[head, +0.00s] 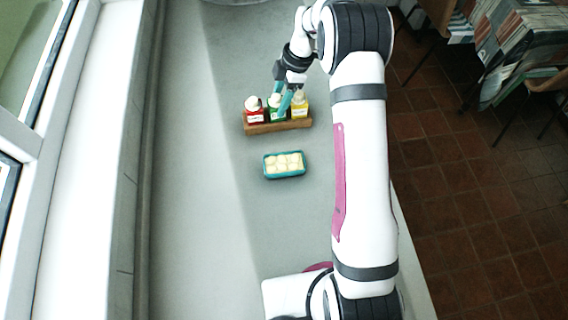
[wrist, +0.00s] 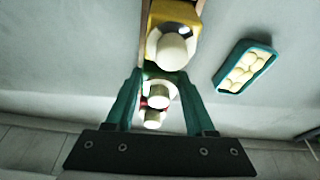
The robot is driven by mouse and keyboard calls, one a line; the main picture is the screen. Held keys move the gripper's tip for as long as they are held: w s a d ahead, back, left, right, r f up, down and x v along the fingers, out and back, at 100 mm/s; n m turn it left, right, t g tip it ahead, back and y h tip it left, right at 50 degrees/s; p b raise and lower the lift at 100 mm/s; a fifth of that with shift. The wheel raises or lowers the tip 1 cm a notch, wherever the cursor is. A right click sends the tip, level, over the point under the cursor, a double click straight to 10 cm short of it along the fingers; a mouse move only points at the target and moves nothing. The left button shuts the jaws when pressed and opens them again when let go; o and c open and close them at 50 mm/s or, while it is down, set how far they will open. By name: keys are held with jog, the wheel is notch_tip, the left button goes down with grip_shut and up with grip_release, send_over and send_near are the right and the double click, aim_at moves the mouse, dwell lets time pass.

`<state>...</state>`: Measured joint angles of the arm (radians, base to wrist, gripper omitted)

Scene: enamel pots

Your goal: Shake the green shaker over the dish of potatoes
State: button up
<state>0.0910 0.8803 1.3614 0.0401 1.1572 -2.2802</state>
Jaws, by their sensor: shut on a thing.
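The green shaker (head: 273,115) has a white cap and stands in the middle of a row of three in the head view, seemingly still in the wooden rack (head: 287,127). My gripper (head: 281,108) is shut on it, one teal finger on either side. In the wrist view my gripper (wrist: 158,82) has the white cap of the green shaker (wrist: 158,96) between its fingers; most of its body is hidden. The dish of potatoes (head: 270,175) is a teal rectangular dish with pale potatoes, nearer than the rack; it also shows in the wrist view (wrist: 222,76).
A red shaker (head: 255,116) stands close on the left of the green one and a yellow shaker (head: 300,108) close on the right. The grey counter (head: 220,230) is clear around the dish. A window wall bounds it on the left.

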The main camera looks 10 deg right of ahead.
jog(key=shift+r, duration=2.3)
